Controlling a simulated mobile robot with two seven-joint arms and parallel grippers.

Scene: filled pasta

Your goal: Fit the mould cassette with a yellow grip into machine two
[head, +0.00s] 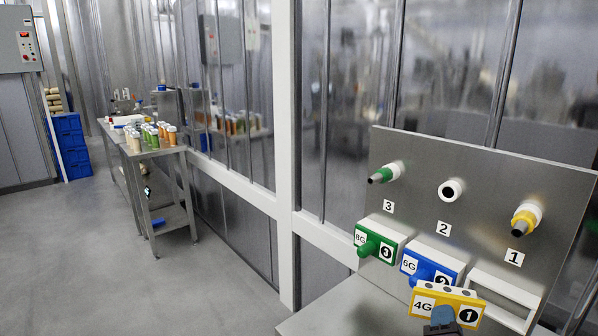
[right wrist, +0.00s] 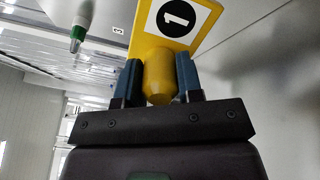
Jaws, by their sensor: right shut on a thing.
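The mould cassette with a yellow grip (head: 448,301) is at the lower right of the head view, marked 4G and 1. My right gripper (head: 442,318) is shut on it. In the right wrist view its blue fingers (right wrist: 159,78) stand on both sides of the rounded yellow grip (right wrist: 158,68). The cassette is in front of an empty white holder (head: 498,286) below the number 1; whether it touches the holder, I cannot tell. My left gripper is not in view. I cannot tell which machine is machine two.
A green cassette (head: 377,243) marked 8G and a blue cassette (head: 431,267) marked 6G sit close to the left. Above them, a steel panel (head: 424,162) carries nozzles: green, a bare white socket at 2, and yellow (head: 526,217). A table with bottles (head: 156,152) stands far left; open floor lies between.

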